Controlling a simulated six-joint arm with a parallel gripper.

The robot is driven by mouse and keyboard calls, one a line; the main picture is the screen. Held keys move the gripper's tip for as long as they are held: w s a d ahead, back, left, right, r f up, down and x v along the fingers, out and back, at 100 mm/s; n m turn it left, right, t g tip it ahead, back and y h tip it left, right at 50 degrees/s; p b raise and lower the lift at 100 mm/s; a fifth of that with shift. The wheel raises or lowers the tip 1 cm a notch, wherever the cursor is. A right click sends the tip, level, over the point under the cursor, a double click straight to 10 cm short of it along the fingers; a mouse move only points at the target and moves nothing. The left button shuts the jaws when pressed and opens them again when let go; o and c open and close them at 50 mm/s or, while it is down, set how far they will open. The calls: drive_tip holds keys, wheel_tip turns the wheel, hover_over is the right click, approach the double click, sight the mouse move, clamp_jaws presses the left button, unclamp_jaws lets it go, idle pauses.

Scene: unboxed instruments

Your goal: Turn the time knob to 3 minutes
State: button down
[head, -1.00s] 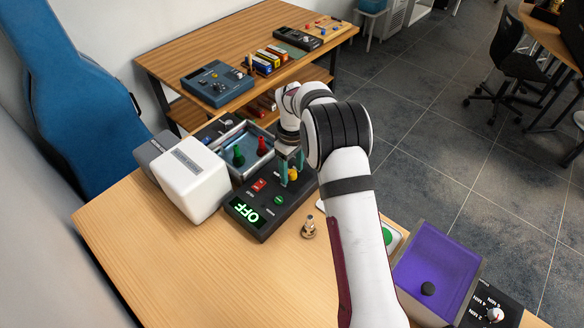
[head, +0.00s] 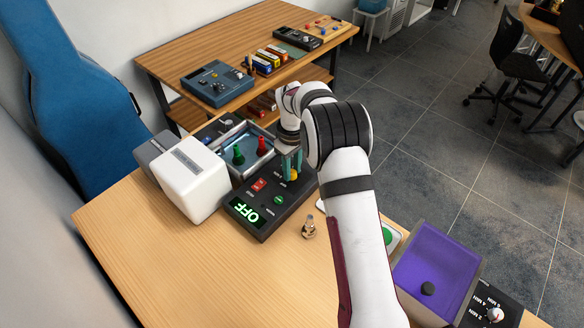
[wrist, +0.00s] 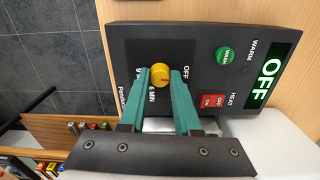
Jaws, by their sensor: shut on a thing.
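The yellow knob (wrist: 160,75) sits on a black panel (wrist: 209,37) and has a small red mark. Printed around it are OFF and 6 MIN, with another label partly covered by a finger. My gripper (wrist: 161,78) is shut on the knob, one teal finger on each side. In the head view, my gripper (head: 291,172) is at the far end of the panel, and the knob (head: 294,175) shows partly behind the fingers. The panel's display (head: 246,211) reads OFF in green. Its green WARM button (wrist: 223,56) and red HEAT switch (wrist: 213,104) stand beside the dial.
A white box (head: 193,182) stands left of the panel. A tray (head: 220,142) with green and red pieces lies behind. A small metal part (head: 309,228) stands in front. A purple-lined bin (head: 437,260) and another knobbed panel (head: 512,302) are at right. The table's front left is clear.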

sight(292, 172)
drive_tip(key=m, duration=0.5)
drive_tip(key=shift+m, duration=2.3)
drive_tip(key=c, duration=0.6)
unclamp_jaws()
wheel_tip(292, 172, up, 16)
drive_tip(key=shift+f, duration=0.1)
